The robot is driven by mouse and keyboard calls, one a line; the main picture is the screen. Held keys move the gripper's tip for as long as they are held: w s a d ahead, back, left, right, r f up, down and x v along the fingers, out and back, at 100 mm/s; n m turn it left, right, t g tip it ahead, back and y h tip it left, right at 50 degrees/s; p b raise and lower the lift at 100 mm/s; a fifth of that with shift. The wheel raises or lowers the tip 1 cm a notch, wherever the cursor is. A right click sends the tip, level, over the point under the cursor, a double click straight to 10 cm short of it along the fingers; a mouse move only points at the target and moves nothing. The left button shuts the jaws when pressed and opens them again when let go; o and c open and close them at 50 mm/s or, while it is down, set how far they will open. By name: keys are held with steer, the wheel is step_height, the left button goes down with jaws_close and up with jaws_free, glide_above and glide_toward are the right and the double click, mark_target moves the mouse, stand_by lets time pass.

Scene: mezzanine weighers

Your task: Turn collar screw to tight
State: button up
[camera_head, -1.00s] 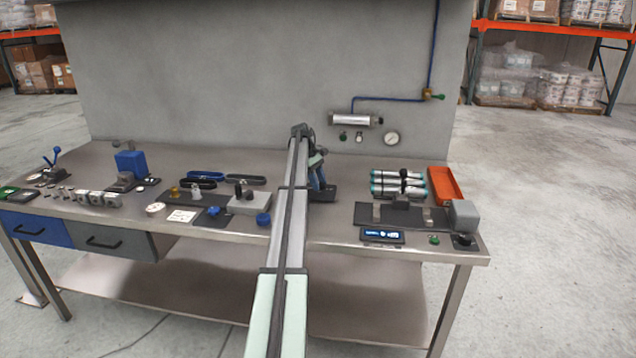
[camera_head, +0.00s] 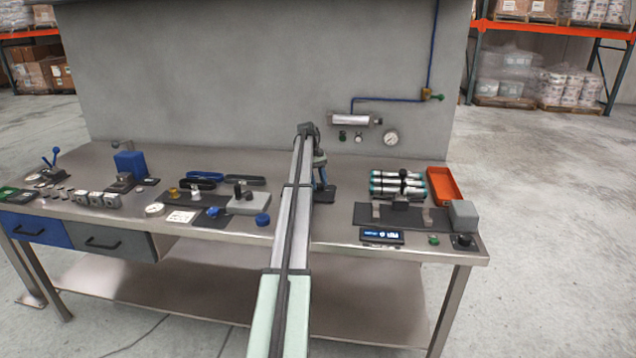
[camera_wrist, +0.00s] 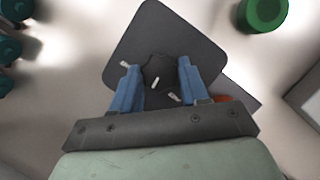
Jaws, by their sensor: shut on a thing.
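The collar screw (camera_wrist: 160,72) is a dark, lobed knob with a white pointer mark. It stands on a dark square plate (camera_wrist: 187,34), with small white marks beside it in the wrist view. My gripper (camera_wrist: 156,66) has its two blue fingers on opposite sides of the knob and is shut on it. In the head view my gripper (camera_head: 321,177) is low over the dark plate (camera_head: 325,197) at the middle of the bench. The arm hides most of the knob there. I cannot tell which mark stands for tight.
Silver cylinders (camera_head: 397,183) and an orange tray (camera_head: 445,185) lie to the right. A dark fixture (camera_head: 372,216) and a small display (camera_head: 381,236) stand in front of them. A grey block (camera_head: 249,205) and a blue knob (camera_head: 263,219) are left of the arm.

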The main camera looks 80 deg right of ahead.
steer(key=shift+s, duration=0.1)
steer(key=o, duration=1.1)
steer(key=shift+c, duration=0.2)
